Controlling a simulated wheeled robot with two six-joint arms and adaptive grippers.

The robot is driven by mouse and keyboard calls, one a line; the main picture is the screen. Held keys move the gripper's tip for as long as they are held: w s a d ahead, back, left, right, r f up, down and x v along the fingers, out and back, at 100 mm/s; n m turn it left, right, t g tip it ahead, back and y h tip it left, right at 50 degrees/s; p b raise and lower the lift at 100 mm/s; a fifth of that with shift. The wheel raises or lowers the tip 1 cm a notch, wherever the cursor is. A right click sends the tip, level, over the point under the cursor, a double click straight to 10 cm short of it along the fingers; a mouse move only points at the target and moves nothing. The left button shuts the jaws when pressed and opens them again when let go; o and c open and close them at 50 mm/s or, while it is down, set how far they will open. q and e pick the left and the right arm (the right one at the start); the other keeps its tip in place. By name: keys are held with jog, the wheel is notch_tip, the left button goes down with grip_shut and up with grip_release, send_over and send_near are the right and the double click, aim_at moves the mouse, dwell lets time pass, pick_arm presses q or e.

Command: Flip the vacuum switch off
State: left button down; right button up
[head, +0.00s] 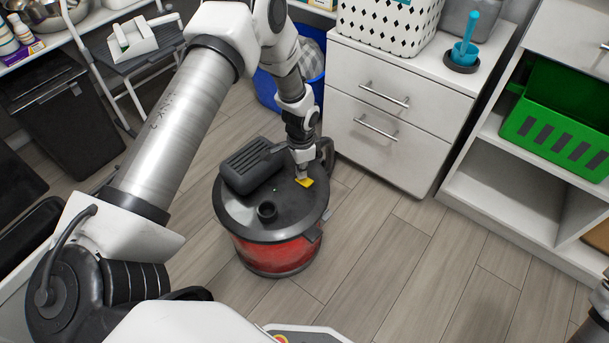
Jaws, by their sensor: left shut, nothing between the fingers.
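A drum vacuum with a black lid and a red body (275,255) stands upright on the floor in the middle of the head view. A small yellow switch (305,182) sits on the right side of its lid. My left gripper (301,174) is shut and empty, pointing down with its fingertips right at the switch. I cannot tell whether they touch it. The gripper hides part of the lid behind it. My right gripper is not in view.
A white drawer cabinet (388,110) stands just behind the vacuum, with a blue bin (268,88) beside it. A white shelf unit (500,195) with a green crate (560,135) is at the right. The floor (400,270) right of the vacuum is clear.

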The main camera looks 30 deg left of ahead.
pick_arm(q)
jog(key=shift+r+p, duration=2.55)
jog(key=shift+r, duration=0.6)
jog(key=shift+f, duration=0.1)
